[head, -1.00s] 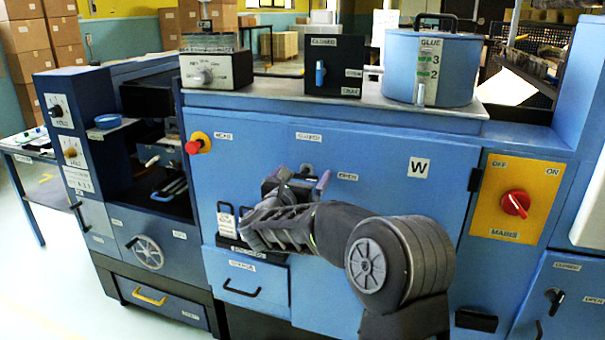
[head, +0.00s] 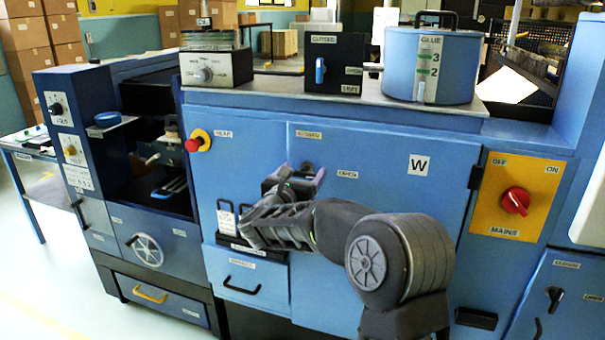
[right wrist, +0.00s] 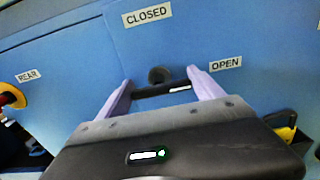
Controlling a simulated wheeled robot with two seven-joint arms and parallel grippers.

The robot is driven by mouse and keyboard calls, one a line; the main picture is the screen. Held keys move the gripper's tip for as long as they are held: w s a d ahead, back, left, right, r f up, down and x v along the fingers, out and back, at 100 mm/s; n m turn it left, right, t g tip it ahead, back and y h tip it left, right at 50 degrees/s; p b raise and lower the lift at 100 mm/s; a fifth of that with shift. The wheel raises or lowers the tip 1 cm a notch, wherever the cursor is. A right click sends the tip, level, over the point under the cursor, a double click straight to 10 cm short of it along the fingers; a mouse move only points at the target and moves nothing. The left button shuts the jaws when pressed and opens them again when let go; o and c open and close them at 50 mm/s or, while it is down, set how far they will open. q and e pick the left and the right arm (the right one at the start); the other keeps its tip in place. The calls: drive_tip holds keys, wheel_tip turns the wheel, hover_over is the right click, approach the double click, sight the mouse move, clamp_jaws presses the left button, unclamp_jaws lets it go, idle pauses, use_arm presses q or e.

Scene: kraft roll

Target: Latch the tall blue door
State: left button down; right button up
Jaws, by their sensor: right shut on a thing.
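The tall blue door (head: 400,215), marked W, is in the middle of the head view, its front flush with the machine. My right gripper (head: 297,178) is at its upper left part, between the CLOSED label (head: 308,135) and the OPEN label (head: 347,174). In the right wrist view its two pale purple fingers (right wrist: 160,84) are on either side of the dark latch handle (right wrist: 163,89), shut on it. A round dark hub (right wrist: 159,74) shows just beyond. The handle is partly hidden, so its exact angle is hard to tell. My left gripper is not in view.
A red knob (head: 193,145) on a yellow base is left of the door. A yellow MAINS panel (head: 515,197) with a red switch is to its right. A blue glue pot (head: 455,68) and control boxes stand on the top. A drawer (head: 248,277) is at lower left.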

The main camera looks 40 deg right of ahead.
idle(0.3)
drive_tip(key=shift+f+n+b, duration=0.15)
drive_tip(key=shift+n+b, duration=1.1)
drive_tip(key=shift+n, duration=0.35)
drive_tip(key=shift+a+n+b, duration=0.1)
drive_tip(key=shift+n+b, duration=0.25)
drive_tip(key=shift+n, duration=0.45)
drive_tip(key=n, duration=0.2)
drive_tip(key=shift+w+n, duration=0.1)
drive_tip(key=shift+n, duration=0.2)
drive_tip(key=n, duration=0.4)
drive_tip(key=shift+w+a+n, duration=0.1)
drive_tip(key=shift+n, duration=0.2)
drive_tip(key=n+p, duration=0.1)
drive_tip(key=n, duration=0.2)
drive_tip(key=shift+w+n+p, duration=0.1)
drive_tip(key=shift+n+p, duration=0.5)
drive_tip(key=shift+n, duration=0.9)
